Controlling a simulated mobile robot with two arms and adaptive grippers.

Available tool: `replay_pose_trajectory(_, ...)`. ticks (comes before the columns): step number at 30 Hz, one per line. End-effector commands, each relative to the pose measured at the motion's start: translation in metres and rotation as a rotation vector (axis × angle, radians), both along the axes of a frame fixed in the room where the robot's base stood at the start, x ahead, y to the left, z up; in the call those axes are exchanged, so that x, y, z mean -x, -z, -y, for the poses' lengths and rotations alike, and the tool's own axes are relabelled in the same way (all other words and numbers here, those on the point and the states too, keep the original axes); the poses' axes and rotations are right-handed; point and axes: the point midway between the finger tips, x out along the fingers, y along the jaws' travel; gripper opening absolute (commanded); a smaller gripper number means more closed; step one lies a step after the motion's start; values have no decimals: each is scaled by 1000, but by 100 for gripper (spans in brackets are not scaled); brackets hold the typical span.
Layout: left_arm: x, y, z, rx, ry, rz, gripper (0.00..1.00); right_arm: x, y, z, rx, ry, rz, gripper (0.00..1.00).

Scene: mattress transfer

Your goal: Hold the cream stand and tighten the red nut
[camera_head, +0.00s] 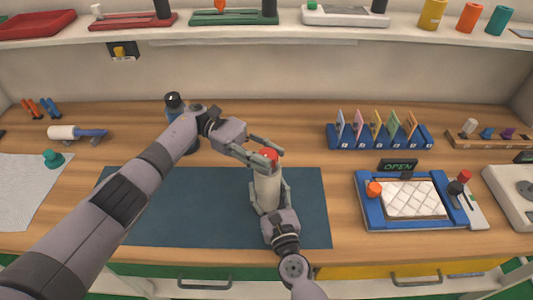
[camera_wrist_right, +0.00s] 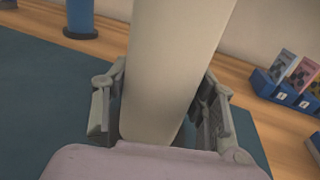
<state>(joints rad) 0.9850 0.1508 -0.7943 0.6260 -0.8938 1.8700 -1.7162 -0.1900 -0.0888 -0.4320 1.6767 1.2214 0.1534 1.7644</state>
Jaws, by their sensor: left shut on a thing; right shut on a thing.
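The cream stand (camera_head: 267,190) is upright on the dark blue mat (camera_head: 190,205). It also fills the middle of the right wrist view (camera_wrist_right: 172,70). The red nut (camera_head: 268,155) is at the top of the stand. My left gripper (camera_head: 268,152) comes in from the left with its fingers on either side of the red nut, shut on it. My right gripper (camera_head: 268,200) comes from the front and is shut on the lower part of the cream stand, one finger on each side. The thread under the nut is hidden.
A blue rack of colored cards (camera_head: 380,142) stands at the back right. A blue framed tray with a white quilted pad (camera_head: 412,198) lies to the right. A blue cylinder (camera_head: 182,135) stands behind my left arm. The mat's right part is clear.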

Motion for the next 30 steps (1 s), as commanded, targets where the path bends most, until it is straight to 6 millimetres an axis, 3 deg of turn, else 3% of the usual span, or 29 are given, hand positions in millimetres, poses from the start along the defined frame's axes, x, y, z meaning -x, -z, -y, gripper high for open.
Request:
replay_pose_trajectory(23,-1,0,-1,-6,53,-2,5,0,-6,-3,1,-5,11,0)
replay_pose_trajectory(24,-1,0,-1,-6,53,-2,34,0,-6,-3,1,-5,11,0)
replay_pose_trajectory(30,-1,0,-1,-5,56,-3,47,0,-5,-2,0,-3,9,0)
